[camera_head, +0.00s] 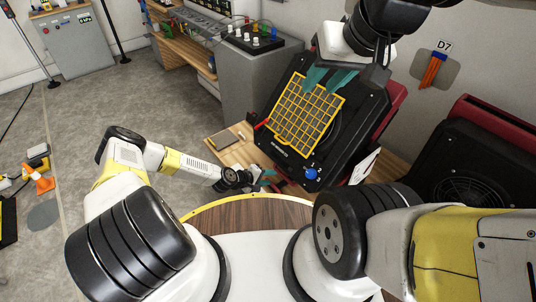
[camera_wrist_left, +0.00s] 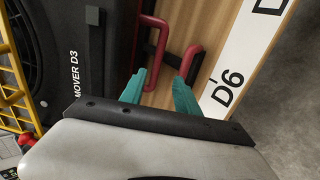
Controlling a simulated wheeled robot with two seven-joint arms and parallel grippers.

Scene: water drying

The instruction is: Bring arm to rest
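A black air mover (camera_head: 352,128) with a yellow grille (camera_head: 302,114) stands tilted on the wooden table. Its side, lettered "MOVER D3", fills the left of the left wrist view (camera_wrist_left: 75,60). My right gripper (camera_head: 329,82) is open, its teal fingers spread in front of the grille's upper part; contact cannot be told. My left gripper (camera_head: 266,180) is low beside the table, near the mover's bottom edge. The left wrist view shows its teal fingers (camera_wrist_left: 159,92) apart, near two red handles (camera_wrist_left: 190,62), with nothing clearly held.
A wooden table (camera_wrist_left: 215,45) bears a white "D6" label (camera_wrist_left: 240,75). A second black mover (camera_head: 475,165) stands at the right. A grey cabinet (camera_head: 248,85) with a control box stands behind. Orange sticks (camera_head: 433,70) hang under "D7". Grey floor (camera_head: 90,110) is open at the left.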

